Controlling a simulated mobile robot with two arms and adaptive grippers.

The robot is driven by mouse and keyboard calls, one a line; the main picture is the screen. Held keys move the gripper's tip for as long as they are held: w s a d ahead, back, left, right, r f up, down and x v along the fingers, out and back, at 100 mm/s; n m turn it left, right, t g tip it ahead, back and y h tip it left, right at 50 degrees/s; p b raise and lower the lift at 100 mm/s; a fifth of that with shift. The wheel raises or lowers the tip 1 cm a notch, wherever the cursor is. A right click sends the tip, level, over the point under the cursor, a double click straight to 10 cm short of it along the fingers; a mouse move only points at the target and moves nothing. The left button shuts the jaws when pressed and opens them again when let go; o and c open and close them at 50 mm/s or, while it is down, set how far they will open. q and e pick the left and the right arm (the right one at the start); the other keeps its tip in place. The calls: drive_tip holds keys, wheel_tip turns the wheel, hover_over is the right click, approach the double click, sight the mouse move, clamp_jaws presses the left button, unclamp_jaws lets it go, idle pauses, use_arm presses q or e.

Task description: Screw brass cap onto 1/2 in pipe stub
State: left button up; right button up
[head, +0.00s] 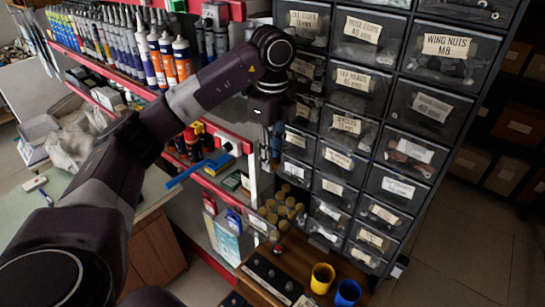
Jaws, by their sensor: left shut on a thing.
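My left gripper (265,160) points down in front of the drawer cabinet, high above the wooden bench top. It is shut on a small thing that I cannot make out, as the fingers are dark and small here. Below it, a dark panel (271,276) lies on the bench with several small round fittings on it. I cannot tell which is the 1/2 in pipe stub. I cannot pick out the brass cap for certain. My right gripper is out of view.
A yellow cup (322,278) and a blue cup (347,293) stand right of the panel. Several tan-topped cylinders (282,208) stand behind it. A tall labelled drawer cabinet (343,160) rises at the back. Red-edged shelves (225,185) with bottles stand left. Floor at right is clear.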

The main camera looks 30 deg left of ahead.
use_arm(q)
drive_tip(key=shift+d, duration=0.1)
drive_tip(key=s+d+f+n+b, duration=0.1)
drive_tip(key=s+d+f+n, duration=0.3)
drive_tip(key=n, duration=0.5)
drive_tip(key=s+d+f+n, duration=0.3)
drive_tip(key=s+d+n, duration=0.6)
drive_tip(key=s, duration=0.2)
drive_tip(key=shift+d+f+n+b, duration=0.15)
drive_tip(key=shift+f+n+b, duration=0.2)
drive_tip(key=shift+f+n, duration=0.05)
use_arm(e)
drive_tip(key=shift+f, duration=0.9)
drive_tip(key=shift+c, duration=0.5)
